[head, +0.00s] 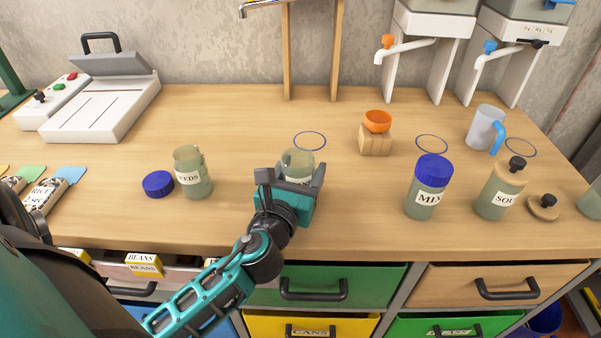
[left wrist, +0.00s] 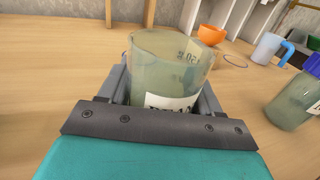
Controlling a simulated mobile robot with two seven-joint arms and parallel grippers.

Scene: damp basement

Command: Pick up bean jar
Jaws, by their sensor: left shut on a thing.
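The bean jar (head: 299,163) is a lidless, translucent greenish jar on the wooden worktop, mostly hidden in the head view behind my left gripper (head: 292,185). In the left wrist view the bean jar (left wrist: 170,62) stands between the fingers, its open rim up and part of a white label showing "BEA". My left gripper (left wrist: 165,95) is shut on its sides. I cannot tell whether its base touches the worktop. My right gripper is not in view.
A seeds jar (head: 193,175) and a blue lid (head: 158,184) stand to the left. A blue-lidded jar (head: 429,187), a soup jar (head: 500,190) and a jug (head: 484,128) stand to the right. An orange cup (head: 378,121) on a wooden block (head: 375,142) is behind right.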

